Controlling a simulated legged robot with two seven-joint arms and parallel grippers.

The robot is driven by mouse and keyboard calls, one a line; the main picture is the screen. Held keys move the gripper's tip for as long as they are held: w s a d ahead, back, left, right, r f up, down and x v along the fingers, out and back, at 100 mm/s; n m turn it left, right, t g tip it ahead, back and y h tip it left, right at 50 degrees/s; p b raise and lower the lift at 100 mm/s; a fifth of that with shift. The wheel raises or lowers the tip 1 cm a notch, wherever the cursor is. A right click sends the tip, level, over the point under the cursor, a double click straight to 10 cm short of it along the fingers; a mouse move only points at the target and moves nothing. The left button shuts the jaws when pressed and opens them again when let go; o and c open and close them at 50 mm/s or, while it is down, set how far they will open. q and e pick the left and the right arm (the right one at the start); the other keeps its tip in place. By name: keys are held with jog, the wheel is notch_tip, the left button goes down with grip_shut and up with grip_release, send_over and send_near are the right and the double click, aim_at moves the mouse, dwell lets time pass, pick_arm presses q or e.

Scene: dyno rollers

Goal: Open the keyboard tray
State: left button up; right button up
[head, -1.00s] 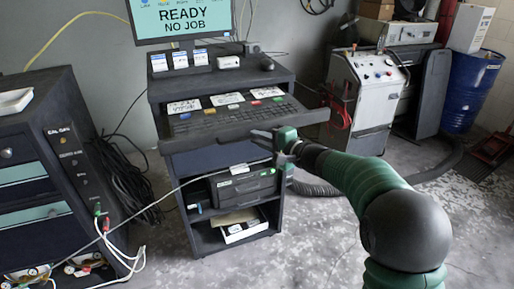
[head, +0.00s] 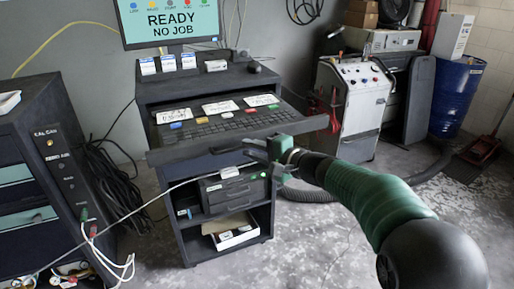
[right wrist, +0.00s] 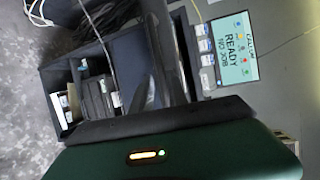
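The keyboard tray (head: 225,139) is a dark shelf under the cart's top. It stands out from the cart (head: 196,92), with the keyboard (head: 215,126), white cards and coloured labels on it. My right gripper (head: 257,150) is at the tray's front edge, just below its lip and right of centre. Its fingers are small and dark there, and I cannot tell whether they are closed on the edge or only near it. My left gripper is not in view.
A monitor (head: 170,21) reading "READY NO JOB" stands on the cart. A thin cable crosses in front of the lower shelves. A dark cabinet (head: 62,190) is at left, and a white machine (head: 360,105) and blue barrel (head: 457,95) are at right. Floor in front is clear.

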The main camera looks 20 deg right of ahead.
jog(key=shift+o, duration=1.2)
jog(key=shift+w+a, duration=0.1)
jog(key=shift+w, duration=0.05)
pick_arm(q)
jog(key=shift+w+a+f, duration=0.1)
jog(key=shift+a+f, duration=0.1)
pick_arm(e)
jog(key=v, duration=1.7)
